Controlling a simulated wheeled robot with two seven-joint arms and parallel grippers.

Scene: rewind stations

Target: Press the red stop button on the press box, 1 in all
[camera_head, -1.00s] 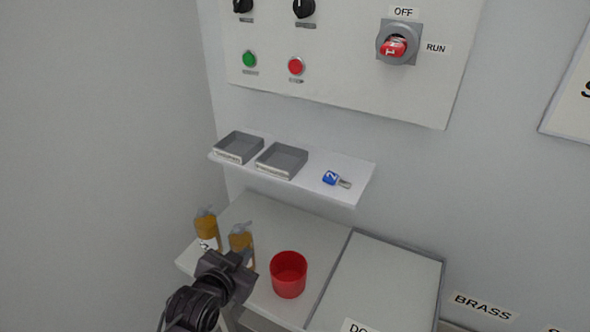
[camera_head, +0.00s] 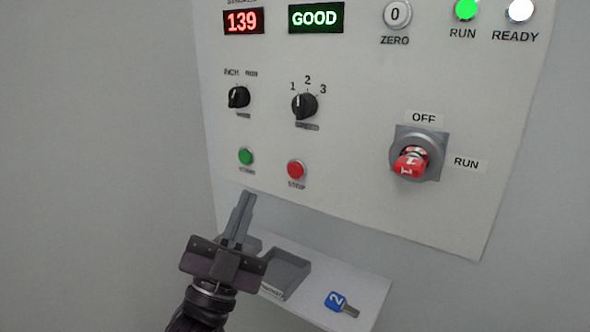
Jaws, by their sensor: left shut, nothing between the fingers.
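The red stop button (camera_head: 296,169) is a small round button low on the white press box panel (camera_head: 350,190), with a label under it. My left gripper (camera_head: 247,196) is shut and empty. Its fingers point up toward the panel, below and to the left of the red button and apart from it in the picture. A green button (camera_head: 246,157) sits left of the red one, above my fingertips. My right gripper is not in view.
Two black knobs (camera_head: 305,106) and lit displays (camera_head: 316,17) are above the buttons. A shelf (camera_head: 352,284) below holds a grey tray (camera_head: 285,272) and a blue key tag (camera_head: 335,300). The green RUN lamp (camera_head: 467,9) is lit.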

